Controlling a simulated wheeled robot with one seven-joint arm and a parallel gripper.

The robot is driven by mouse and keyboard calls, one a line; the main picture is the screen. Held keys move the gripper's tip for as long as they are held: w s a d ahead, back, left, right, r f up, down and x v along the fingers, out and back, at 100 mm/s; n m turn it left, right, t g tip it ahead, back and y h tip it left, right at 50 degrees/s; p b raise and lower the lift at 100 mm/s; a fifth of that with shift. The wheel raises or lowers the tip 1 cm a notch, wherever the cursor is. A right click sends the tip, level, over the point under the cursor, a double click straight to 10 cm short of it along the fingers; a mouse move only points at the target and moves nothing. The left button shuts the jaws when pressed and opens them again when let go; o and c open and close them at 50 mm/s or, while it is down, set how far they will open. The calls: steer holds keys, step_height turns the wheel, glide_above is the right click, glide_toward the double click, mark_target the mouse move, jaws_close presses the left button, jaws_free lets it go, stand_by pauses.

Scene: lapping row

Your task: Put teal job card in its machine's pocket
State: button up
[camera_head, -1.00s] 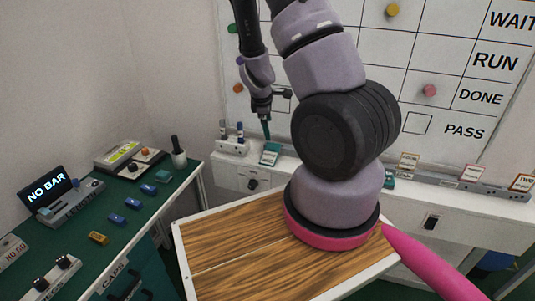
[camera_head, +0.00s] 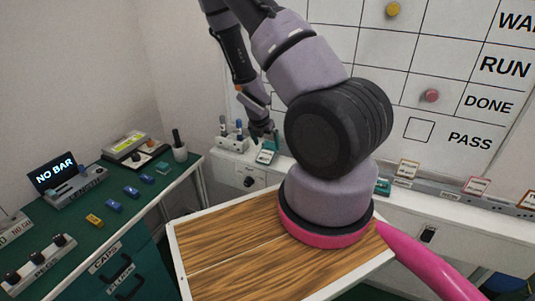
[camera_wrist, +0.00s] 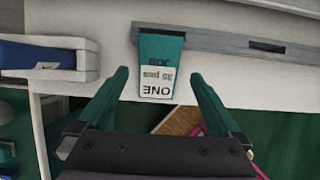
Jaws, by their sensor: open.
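A teal job card (camera_wrist: 160,48) with a white label, printed "ONE" and upside down in the wrist view, stands at a grey rail (camera_wrist: 225,40) on the white ledge. In the head view the card (camera_head: 267,154) is at the left of the ledge below the whiteboard. My gripper (camera_wrist: 158,76) is open, with one teal finger on each side of the card's near end and a gap on both sides. In the head view my gripper (camera_head: 268,138) is right above and behind the card, its fingers partly hidden.
A holder with blue-capped markers (camera_head: 232,140) stands just left of the card. A green bench (camera_head: 125,180) with small blocks and a "NO BAR" display (camera_head: 52,172) is at left.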

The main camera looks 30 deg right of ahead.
mark_target(268, 150)
steer(key=x, duration=0.4)
steer(key=shift+r, duration=0.1)
steer(key=c, duration=1.4)
